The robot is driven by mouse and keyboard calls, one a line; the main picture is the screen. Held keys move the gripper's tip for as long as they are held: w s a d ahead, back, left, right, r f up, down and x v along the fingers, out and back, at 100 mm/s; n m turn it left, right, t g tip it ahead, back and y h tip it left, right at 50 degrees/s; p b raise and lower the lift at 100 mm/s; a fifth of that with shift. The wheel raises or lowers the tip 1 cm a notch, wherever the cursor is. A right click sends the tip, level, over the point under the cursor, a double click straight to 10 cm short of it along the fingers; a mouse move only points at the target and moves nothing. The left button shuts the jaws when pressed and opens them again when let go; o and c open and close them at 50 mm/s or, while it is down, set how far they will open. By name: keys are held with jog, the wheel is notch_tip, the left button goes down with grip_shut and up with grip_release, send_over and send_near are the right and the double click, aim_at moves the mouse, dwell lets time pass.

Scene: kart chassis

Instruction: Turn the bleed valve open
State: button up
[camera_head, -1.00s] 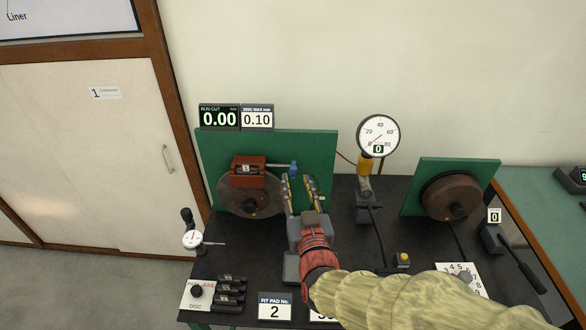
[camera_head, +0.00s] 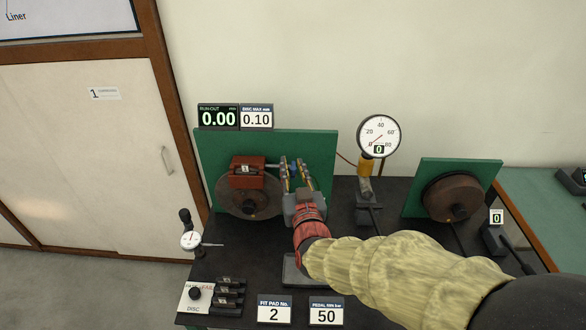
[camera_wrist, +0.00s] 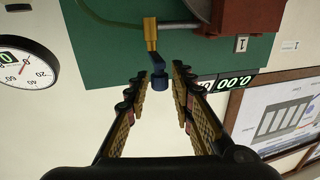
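The bleed valve is a small blue part (camera_wrist: 158,72) on a yellow-brown fitting (camera_wrist: 150,32) beside the red caliper (camera_head: 247,172). In the wrist view it lies between the tips of my gripper (camera_wrist: 155,82), with a gap on each side. My gripper (camera_head: 292,162) is open, its two fingers pointing at the green board (camera_head: 322,150). In the head view the fingers mostly cover the valve. I cannot tell how deep the valve sits between the fingertips.
A brake disc (camera_head: 248,200) stands below the caliper. A round gauge (camera_head: 378,136) on a post reads 0. A second green board with a brown drum (camera_head: 452,195) is at the right. A dial indicator (camera_head: 190,240) stands at the bench's left edge.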

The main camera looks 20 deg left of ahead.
grip_shut()
jog(key=shift+d, duration=0.15)
dwell(0.4)
jog(key=shift+w+d+n+g+y+p, duration=0.8)
jog(key=shift+n+g+y+p, duration=0.8)
jog(key=shift+n+g, duration=1.55)
jog(key=shift+w+d+n+g+y+p, duration=0.4)
jog(key=shift+w+n+g+y+p, duration=1.1)
jog(key=shift+g, duration=2.5)
jog(key=shift+w+d+n+g+y+p, duration=0.55)
jog(key=shift+n+g+y+p, duration=1.2)
jog(key=shift+n+g, duration=1.75)
jog(key=shift+g, duration=0.25)
jog(key=shift+o, duration=0.9)
grip_release()
